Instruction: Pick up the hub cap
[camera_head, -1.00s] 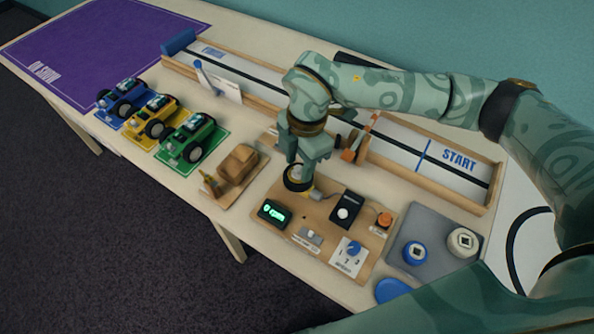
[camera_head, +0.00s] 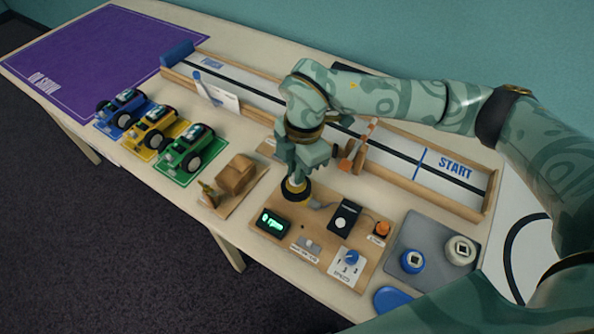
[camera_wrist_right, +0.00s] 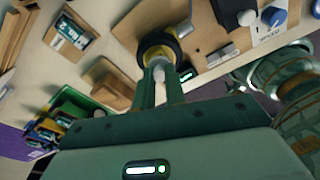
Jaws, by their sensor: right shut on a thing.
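My right gripper (camera_head: 297,184) points down at a small wheel (camera_head: 299,197) with a black rim and yellow parts, at the back left of the wooden test board. In the right wrist view its fingers (camera_wrist_right: 157,70) are close together at the wheel (camera_wrist_right: 158,45). They are shut on what seems to be the hub cap, at the middle of the wheel. The cap is mostly hidden by the fingers, and I cannot tell whether it is apart from the wheel. My left gripper is not in view.
The wooden board (camera_head: 290,246) also carries a green-lit display (camera_head: 270,222), a black box (camera_head: 345,217), a blue knob (camera_head: 351,257) and an orange button (camera_head: 382,229). A grey tray (camera_head: 433,273) stands at right. The walled track (camera_head: 385,148) runs behind. Three model cars stand at left.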

